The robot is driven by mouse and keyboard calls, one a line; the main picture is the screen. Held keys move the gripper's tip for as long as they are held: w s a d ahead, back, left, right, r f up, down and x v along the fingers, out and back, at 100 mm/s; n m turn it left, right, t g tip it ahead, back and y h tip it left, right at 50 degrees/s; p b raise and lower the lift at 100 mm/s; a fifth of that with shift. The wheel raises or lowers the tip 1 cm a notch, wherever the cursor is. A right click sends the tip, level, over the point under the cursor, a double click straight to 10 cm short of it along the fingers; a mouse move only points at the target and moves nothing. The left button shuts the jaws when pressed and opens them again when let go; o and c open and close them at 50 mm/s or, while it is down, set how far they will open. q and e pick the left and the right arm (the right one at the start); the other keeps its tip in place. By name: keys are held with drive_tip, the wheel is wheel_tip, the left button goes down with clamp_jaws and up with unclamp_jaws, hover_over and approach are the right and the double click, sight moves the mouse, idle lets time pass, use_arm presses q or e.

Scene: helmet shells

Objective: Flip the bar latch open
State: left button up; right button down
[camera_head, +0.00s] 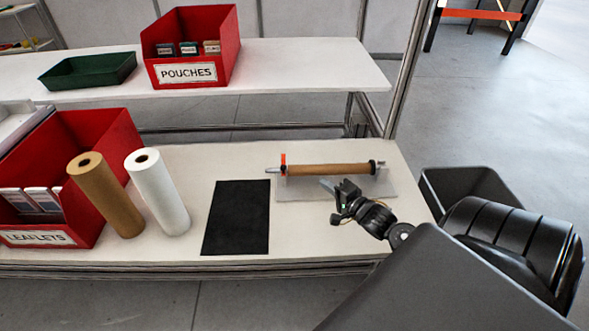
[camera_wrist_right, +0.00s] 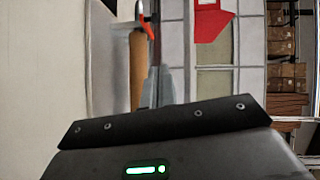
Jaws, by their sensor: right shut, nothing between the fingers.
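A roll holder with a brown paper roll (camera_head: 330,169) on its bar stands on a grey base plate (camera_head: 300,190) at the right of the table. An orange latch (camera_head: 283,161) stands at the left end of the bar; in the head view it looks upright. My right gripper (camera_head: 327,185) is shut and empty, in front of the roll and to the right of the latch. In the right wrist view its fingertips (camera_wrist_right: 158,86) point towards the holder. The orange latch (camera_wrist_right: 145,28) shows beyond them, past the brown roll (camera_wrist_right: 137,65). My left gripper is out of view.
A black mat (camera_head: 237,217) lies left of the holder. A white roll (camera_head: 158,190) and another brown roll (camera_head: 104,195) stand farther left, beside a red leaflets bin (camera_head: 98,140). A shelf (camera_head: 290,65) above holds a red pouches bin (camera_head: 215,45) and a green tray (camera_head: 88,70).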

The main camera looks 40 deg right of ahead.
drive_tip(key=shift+d, duration=0.1)
